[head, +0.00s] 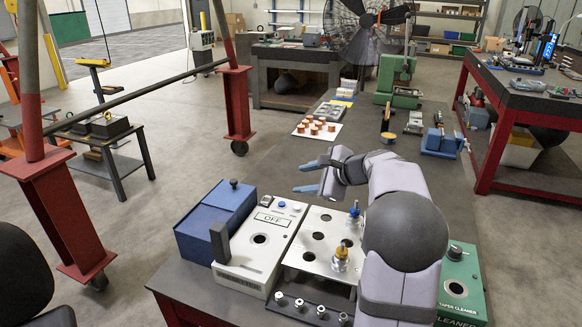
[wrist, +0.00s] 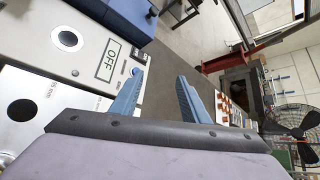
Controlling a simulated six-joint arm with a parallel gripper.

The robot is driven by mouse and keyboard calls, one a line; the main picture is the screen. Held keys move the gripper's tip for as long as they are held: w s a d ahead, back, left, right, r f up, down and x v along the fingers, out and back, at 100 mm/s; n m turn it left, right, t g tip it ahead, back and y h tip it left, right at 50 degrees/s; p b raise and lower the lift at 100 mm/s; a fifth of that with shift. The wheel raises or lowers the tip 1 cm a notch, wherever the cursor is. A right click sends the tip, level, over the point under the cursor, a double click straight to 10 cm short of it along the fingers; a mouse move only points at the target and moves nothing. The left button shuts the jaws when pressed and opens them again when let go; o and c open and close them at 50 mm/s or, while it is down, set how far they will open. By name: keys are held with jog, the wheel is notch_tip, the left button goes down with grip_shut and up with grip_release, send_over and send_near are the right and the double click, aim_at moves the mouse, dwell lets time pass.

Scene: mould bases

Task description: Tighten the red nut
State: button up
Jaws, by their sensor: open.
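I cannot make out a red nut in either view. A silver plate (head: 313,262) with round holes stands on the bench. On it sit a holder with a yellow collar (head: 341,253) and a smaller one with a blue collar (head: 354,212). My gripper (head: 303,177) is above the bench, beyond the plate and the white box, with its blue fingers pointing left. In the wrist view my gripper (wrist: 160,76) has its fingers apart with nothing between them. My arm hides part of the plate's right side.
A white box marked OFF (head: 258,252), a blue box (head: 207,220) and a green taper cleaner (head: 461,285) stand around the plate. Several small silver pieces sit on a dark rack (head: 305,310) in front. Copper-coloured pieces lie on a white sheet (head: 326,138) farther back. The mid-bench is fairly clear.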

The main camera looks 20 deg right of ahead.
jog(key=shift+h, duration=0.4)
jog(key=shift+w+a+r, duration=0.35)
jog(key=shift+w+a, duration=0.05)
jog(key=shift+w, duration=0.3)
jog(key=shift+w+a+r, duration=0.3)
jog(key=shift+w+a, duration=0.05)
jog(key=shift+w, duration=0.4)
jog(key=shift+w+a+r, duration=0.35)
jog(key=shift+w+a, duration=0.05)
jog(key=shift+w, duration=0.3)
